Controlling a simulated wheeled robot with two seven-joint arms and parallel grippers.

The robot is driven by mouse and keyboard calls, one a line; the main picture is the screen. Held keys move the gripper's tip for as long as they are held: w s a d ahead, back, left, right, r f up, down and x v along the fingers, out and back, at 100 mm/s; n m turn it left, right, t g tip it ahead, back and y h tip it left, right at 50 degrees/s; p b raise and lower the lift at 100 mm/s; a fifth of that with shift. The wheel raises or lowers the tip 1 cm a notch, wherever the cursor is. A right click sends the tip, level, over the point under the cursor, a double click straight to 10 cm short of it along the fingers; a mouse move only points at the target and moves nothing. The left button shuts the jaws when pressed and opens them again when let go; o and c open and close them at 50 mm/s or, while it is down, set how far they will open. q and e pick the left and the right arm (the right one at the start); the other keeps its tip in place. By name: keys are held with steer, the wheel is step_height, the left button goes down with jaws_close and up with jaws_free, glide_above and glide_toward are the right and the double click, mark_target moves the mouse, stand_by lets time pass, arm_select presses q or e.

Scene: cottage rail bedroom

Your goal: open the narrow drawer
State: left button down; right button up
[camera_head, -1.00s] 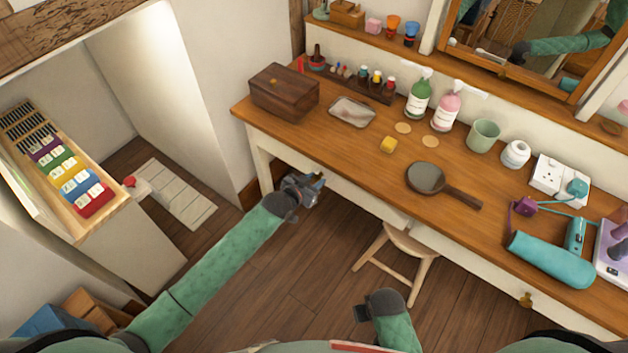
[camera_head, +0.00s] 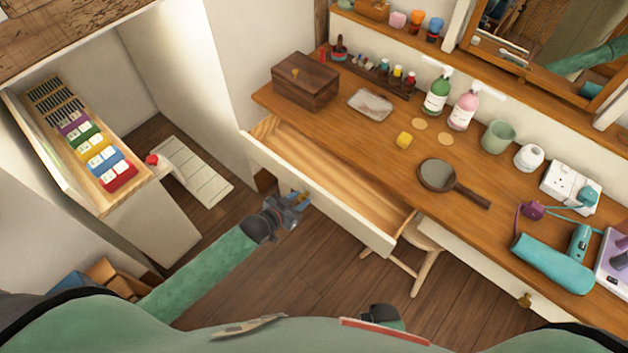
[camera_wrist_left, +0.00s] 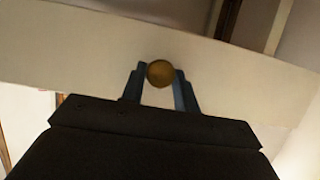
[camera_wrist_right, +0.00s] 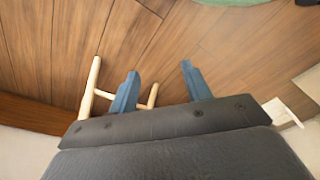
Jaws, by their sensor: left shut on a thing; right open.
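The left drawer (camera_head: 335,205) under the wooden desk stands pulled out, with a white front and a bare wooden inside that looks empty. My left gripper (camera_head: 303,199) is at the middle of its front, shut on the round brass knob (camera_wrist_left: 160,73); in the left wrist view the knob sits between the fingers against the white front (camera_wrist_left: 80,50). In the head view the gripper mostly hides the knob. My right gripper (camera_wrist_right: 160,72) is open and empty above the floor; it shows partly at the bottom of the head view (camera_head: 383,313).
A second drawer with a brass knob (camera_head: 525,300) is shut at the right. A wooden stool (camera_head: 425,260) stands beside the open drawer's right end. The desk top (camera_head: 350,140) carries a wooden box (camera_head: 306,82), a pan (camera_head: 438,176) and bottles. Floor in front is clear.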

arm_select(q)
steer(key=s+a+p, duration=0.2)
steer(key=s+a, duration=0.5)
steer(key=s, duration=0.2)
steer(key=shift+s, duration=0.2)
arm_select(e)
step_height(320, 180, down, 6)
steer(key=s+d, duration=0.1)
steer(key=d, duration=0.1)
steer(key=shift+s+t, duration=0.3)
steer(key=shift+s, duration=0.05)
steer(key=shift+r, duration=0.1)
arm_select(q)
steer(key=c, duration=1.1)
jaws_free()
steer(key=shift+s, duration=0.1)
steer(key=shift+b+v, duration=1.15)
steer(key=shift+v, duration=2.65)
arm_select(e)
steer(key=shift+w+a+r, duration=0.3)
steer(key=shift+r, duration=0.6)
steer(key=shift+w+a+r, duration=0.25)
steer(key=shift+a+r, duration=0.1)
steer(key=shift+r, duration=0.55)
steer(key=shift+w+a+r, duration=0.3)
steer(key=shift+r, duration=0.6)
arm_select(q)
steer(key=shift+f, duration=0.1)
arm_select(e)
steer(key=shift+w, duration=0.1)
